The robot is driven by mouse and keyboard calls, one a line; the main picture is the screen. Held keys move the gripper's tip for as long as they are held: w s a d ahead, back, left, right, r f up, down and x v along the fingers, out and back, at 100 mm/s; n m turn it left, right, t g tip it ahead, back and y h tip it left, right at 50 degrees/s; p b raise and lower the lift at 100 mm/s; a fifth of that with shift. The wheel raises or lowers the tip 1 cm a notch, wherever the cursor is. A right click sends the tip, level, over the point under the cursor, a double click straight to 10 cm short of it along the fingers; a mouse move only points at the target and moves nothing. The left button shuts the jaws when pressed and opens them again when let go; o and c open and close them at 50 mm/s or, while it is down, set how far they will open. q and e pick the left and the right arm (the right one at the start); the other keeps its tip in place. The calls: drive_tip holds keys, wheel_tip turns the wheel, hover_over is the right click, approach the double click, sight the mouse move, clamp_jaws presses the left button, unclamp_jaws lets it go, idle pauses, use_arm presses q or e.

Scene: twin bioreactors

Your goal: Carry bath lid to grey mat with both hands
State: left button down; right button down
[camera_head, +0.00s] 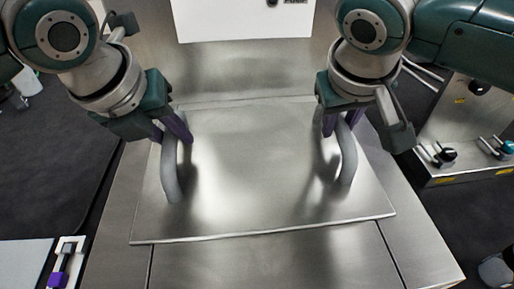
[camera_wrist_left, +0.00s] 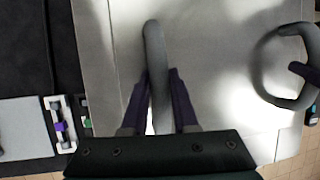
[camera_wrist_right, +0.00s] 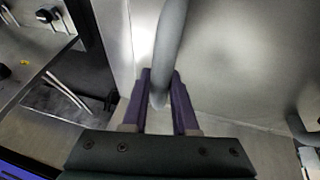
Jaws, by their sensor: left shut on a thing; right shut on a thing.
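The bath lid (camera_head: 255,165) is a flat brushed-steel plate with two upright grey loop handles, lying over the steel bench. My left gripper (camera_head: 172,130) is shut on the left handle (camera_head: 170,180). My right gripper (camera_head: 341,122) is shut on the right handle (camera_head: 348,160). In the left wrist view the purple fingers (camera_wrist_left: 160,85) straddle the left handle. In the right wrist view the fingers (camera_wrist_right: 160,85) straddle the right handle. I cannot tell whether the lid touches the bench or hangs just above it. A pale grey flat surface (camera_head: 25,262), possibly the mat, shows at the lower left.
The steel bench (camera_head: 205,268) shows in front of the lid. A white rack with a purple clip (camera_head: 57,279) lies beside the pale surface. A steel unit with knobs (camera_head: 465,150) stands to the right. Dark floor (camera_head: 50,170) lies left of the bench.

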use_arm(q)
drive_tip(key=shift+r, duration=0.25)
use_arm(e)
drive_tip(key=shift+r, duration=0.2)
